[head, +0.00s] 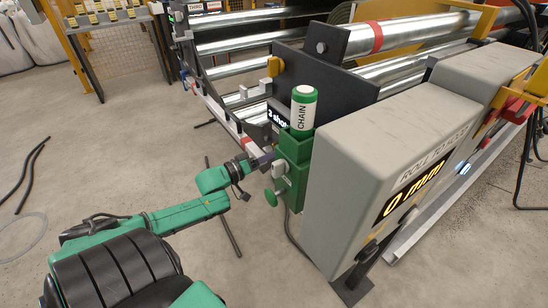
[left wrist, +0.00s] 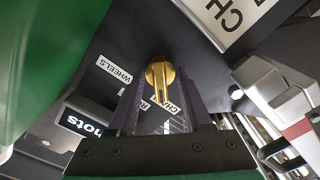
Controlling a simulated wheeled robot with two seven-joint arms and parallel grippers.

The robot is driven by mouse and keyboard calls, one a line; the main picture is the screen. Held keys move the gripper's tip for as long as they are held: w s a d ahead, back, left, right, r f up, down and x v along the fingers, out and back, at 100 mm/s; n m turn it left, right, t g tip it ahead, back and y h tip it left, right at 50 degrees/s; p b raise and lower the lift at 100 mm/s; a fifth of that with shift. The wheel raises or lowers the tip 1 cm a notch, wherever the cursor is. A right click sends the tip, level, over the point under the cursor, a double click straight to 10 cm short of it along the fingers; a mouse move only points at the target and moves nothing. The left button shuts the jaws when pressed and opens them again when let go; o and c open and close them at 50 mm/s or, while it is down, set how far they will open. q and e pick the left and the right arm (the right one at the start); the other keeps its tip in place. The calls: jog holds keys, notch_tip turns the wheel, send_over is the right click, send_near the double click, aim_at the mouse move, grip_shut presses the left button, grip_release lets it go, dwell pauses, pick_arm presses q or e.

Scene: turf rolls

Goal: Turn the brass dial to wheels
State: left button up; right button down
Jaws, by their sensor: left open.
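The brass dial (left wrist: 158,74) shows in the left wrist view on a dark panel. Its pointer end hangs toward the bottom of the picture, near a partly hidden label beginning "CHA" (left wrist: 172,106). The WHEELS label (left wrist: 114,69) is to the left of the dial. Another label between them is mostly hidden by a finger. My left gripper (left wrist: 161,108) is open, its dark fingers either side of the pointer; I cannot tell whether they touch it. In the head view my left gripper (head: 263,160) is at the green box (head: 294,150), where the dial is hidden. My right gripper is not in view.
A green and white CHAIN canister (head: 303,107) stands on the green box. A grey housing reading "0 mm" (head: 365,165) is close on the right. Metal rollers (head: 245,48) lie behind. A display ending in "hots" (left wrist: 85,123) is near the fingers. The floor at left is mostly clear.

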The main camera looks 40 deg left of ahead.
pick_arm(q)
grip_shut()
dwell(0.3)
jog(key=shift+w+a+m+p, duration=0.15)
jog(key=shift+m+p, duration=0.85)
jog(key=shift+m, duration=3.45)
jog(key=shift+s+a+m+p, duration=0.1)
jog(key=shift+m+p, duration=0.85)
jog(key=shift+m, duration=3.5)
grip_release()
